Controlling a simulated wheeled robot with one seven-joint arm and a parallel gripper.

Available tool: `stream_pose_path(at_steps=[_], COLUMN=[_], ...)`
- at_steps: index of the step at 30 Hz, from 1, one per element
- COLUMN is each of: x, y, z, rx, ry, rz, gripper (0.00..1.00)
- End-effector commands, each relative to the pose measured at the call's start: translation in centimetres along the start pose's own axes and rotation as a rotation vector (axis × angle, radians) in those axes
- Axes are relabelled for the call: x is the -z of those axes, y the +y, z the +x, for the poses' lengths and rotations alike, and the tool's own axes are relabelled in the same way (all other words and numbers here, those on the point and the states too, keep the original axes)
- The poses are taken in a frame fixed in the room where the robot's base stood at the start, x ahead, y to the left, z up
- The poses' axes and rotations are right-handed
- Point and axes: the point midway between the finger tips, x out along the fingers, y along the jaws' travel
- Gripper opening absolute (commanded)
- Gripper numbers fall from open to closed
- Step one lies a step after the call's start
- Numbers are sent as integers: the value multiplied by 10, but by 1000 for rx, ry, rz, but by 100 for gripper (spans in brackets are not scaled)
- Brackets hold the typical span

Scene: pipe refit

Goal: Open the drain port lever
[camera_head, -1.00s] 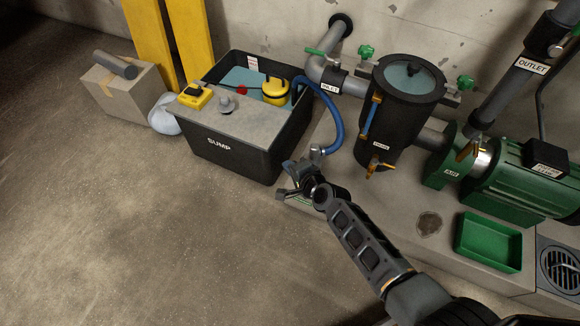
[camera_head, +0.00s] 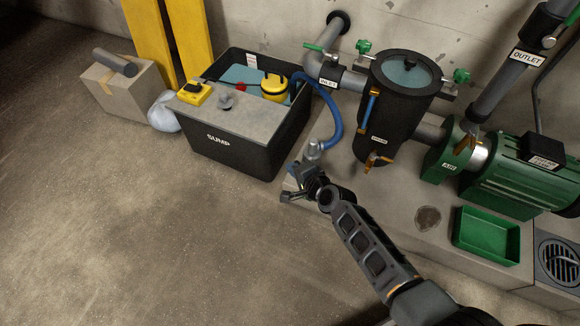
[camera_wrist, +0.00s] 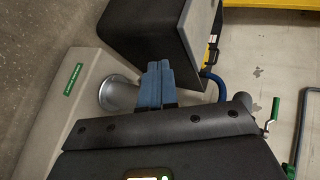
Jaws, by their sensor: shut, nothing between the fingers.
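A black cylindrical vessel (camera_head: 398,112) stands on the concrete plinth in the head view. At its foot is a small brass-coloured valve with a lever (camera_head: 376,160), under a small white label too small to read surely. The lever's exact setting cannot be told. My gripper (camera_head: 291,186) is left of and below this valve, apart from it, by the plinth's left edge. In the wrist view my blue ribbed fingers (camera_wrist: 156,82) are shut together and empty, beside a round grey metal fitting (camera_wrist: 117,94). The brass valve does not show in the wrist view.
A blue hose (camera_head: 334,122) runs from the black sump tank (camera_head: 235,150) to the grey fitting (camera_head: 314,149) near my gripper. A green tray (camera_head: 487,238) and green pump (camera_head: 515,180) are at right. Open floor lies left.

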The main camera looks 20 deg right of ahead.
Motion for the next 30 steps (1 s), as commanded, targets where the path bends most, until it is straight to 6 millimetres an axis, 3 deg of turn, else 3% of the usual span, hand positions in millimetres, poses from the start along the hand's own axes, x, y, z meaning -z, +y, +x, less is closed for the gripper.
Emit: stream_pose_path(at_steps=[2, 18, 30], x=[-5, -47, -54], y=[2, -8, -6], z=[-2, -80, -91], rx=[-2, -3, -1], ry=[-7, -17, -18], rz=[-2, -5, -6], gripper=[0, 0, 0])
